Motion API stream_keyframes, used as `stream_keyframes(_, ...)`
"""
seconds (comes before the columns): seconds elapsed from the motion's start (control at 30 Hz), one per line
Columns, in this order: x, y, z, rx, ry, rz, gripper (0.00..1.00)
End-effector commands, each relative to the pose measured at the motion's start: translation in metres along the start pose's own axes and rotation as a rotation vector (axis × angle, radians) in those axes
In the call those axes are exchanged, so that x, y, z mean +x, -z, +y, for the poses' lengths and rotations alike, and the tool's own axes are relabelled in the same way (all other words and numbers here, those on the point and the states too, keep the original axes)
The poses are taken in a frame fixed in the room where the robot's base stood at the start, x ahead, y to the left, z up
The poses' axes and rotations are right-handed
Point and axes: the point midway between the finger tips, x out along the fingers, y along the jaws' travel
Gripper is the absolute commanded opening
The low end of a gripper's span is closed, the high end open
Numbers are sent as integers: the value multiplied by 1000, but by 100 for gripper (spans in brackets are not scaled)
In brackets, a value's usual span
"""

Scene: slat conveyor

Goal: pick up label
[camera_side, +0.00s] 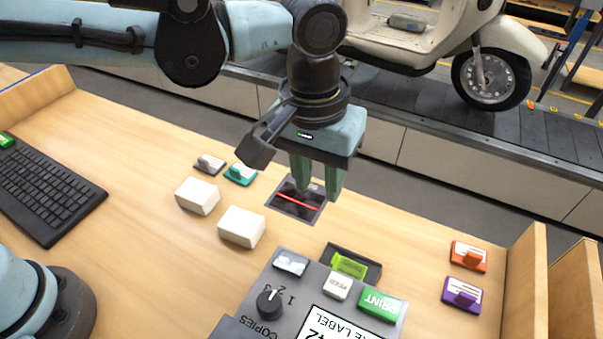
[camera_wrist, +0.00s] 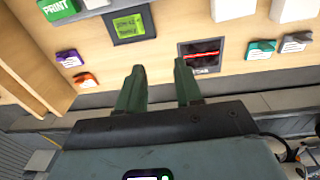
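A lime-green label piece (camera_side: 349,264) with a raised part sits in a dark tray at the back edge of the grey label printer (camera_side: 262,328). It also shows in the wrist view (camera_wrist: 128,26), with small dark print on it. My gripper (camera_side: 318,194) is open and empty, fingers pointing down. In the side view it appears over the dark scanner window (camera_side: 285,208) with a red line. In the wrist view my fingertips (camera_wrist: 159,66) are apart, with bare wood between and beyond them; the lime-green piece lies beyond, slightly left. Nothing touches the fingers.
Orange (camera_side: 468,257) and purple (camera_side: 462,294) tagged pieces lie at the right, near a wooden side wall (camera_side: 526,275). Teal (camera_side: 241,174) and grey (camera_side: 209,164) ones lie left, near two white blocks (camera_side: 242,227). A keyboard (camera_side: 45,192) is far left. The conveyor carries a scooter (camera_side: 440,45).

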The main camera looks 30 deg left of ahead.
Motion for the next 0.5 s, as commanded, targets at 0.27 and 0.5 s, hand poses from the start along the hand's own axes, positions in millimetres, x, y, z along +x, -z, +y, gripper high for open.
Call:
stream_keyframes(0.27,17,-19,42,2,47,-51,35)
stream_keyframes(0.5,48,-20,41,0,49,-52,35)
